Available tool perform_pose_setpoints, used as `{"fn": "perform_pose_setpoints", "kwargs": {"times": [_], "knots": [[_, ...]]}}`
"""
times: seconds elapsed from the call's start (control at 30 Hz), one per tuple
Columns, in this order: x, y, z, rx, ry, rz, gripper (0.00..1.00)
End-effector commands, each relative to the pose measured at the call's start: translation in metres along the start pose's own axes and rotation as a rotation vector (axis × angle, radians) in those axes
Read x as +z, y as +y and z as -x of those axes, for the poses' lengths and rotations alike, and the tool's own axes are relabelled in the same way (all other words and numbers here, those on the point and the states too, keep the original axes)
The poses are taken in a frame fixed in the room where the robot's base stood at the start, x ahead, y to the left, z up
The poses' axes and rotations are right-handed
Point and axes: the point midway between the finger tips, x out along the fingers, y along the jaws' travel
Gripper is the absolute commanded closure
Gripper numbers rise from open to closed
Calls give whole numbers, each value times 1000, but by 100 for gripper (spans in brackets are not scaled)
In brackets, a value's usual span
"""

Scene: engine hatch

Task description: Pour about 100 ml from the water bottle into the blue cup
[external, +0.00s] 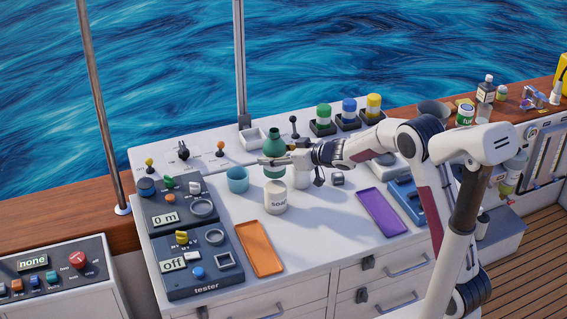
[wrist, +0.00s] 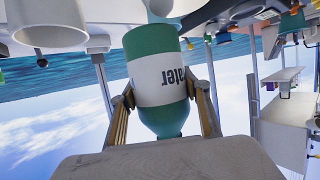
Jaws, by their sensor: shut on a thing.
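The water bottle (external: 273,146) is green with a white label and stands upright in the external view, just behind the soup can. My gripper (external: 284,160) is shut on its body from the right. In the wrist view the bottle (wrist: 158,75) sits between the two fingers of my gripper (wrist: 160,92), neck downward in that inverted picture. The blue cup (external: 237,180) stands upright on the counter, a little left of the bottle and apart from it. I cannot tell whether the bottle's base touches the counter. The inside of the cup is too small to read.
The soup can (external: 275,199) stands close in front of the bottle. An orange tray (external: 259,248) and a purple tray (external: 381,212) lie nearer the front. Dark tester panels (external: 197,262) are at the left. Lidded jars (external: 348,112) and small levers (external: 220,150) line the back.

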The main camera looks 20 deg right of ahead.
Motion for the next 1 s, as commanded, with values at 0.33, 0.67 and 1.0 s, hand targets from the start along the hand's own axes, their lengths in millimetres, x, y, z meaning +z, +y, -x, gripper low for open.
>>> {"fn": "perform_pose_setpoints", "kwargs": {"times": [0.33, 0.67, 1.0], "knots": [[-16, -20, -40, 5, 4, 8, 84], [-31, -54, -88, 8, 5, 9, 84], [-43, -99, -130, 3, 3, 4, 84]]}}
